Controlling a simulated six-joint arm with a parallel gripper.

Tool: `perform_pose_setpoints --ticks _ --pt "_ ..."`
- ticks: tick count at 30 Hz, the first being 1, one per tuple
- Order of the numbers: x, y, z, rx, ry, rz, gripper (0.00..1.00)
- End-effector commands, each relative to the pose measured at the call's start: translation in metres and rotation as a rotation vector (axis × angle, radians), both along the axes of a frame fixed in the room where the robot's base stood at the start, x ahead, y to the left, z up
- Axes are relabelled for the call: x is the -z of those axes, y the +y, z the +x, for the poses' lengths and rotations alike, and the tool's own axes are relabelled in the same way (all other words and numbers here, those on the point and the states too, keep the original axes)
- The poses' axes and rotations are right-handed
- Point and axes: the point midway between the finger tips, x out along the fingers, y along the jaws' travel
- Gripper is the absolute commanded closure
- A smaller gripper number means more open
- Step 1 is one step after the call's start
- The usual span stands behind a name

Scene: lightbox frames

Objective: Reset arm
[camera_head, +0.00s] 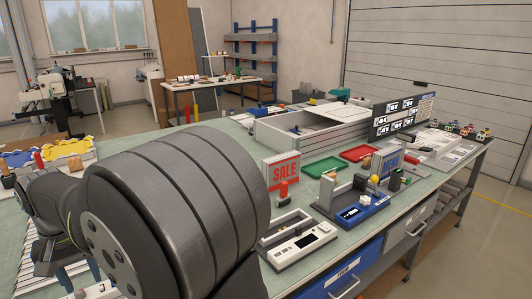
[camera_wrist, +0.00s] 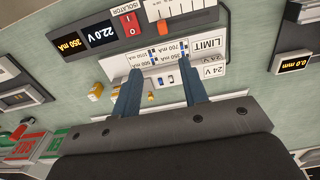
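My gripper (camera_wrist: 160,67) shows in the wrist view with its two blue-grey fingers spread apart. I see nothing held between them. The fingertips overlap a white panel (camera_wrist: 208,72) with current and voltage labels in the picture; I cannot tell how high they are above it. In the head view, my dark grey arm fills the lower left, and its bulk hides part of the green bench (camera_head: 231,128).
A dark isolator unit (camera_wrist: 99,40) with lit displays and a red switch stands beside the panel. Small orange blocks (camera_wrist: 96,90) lie nearby. A red SALE sign (camera_head: 283,171), a green tray (camera_head: 324,167), a red tray (camera_head: 359,153) and a blue device (camera_head: 362,211) crowd the bench.

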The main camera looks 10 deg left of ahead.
Motion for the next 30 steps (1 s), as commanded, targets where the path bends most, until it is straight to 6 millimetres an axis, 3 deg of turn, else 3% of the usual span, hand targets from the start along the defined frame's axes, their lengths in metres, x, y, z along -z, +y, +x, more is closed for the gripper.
perform_pose_setpoints --ticks 5,24,30 --pt "0.017 0.0 0.0 0.0 0.002 -0.004 0.6" --pt "0.141 0.0 -0.001 0.0 0.003 -0.004 0.6" --pt "0.166 0.001 -0.001 0.0 0.002 -0.001 0.6"
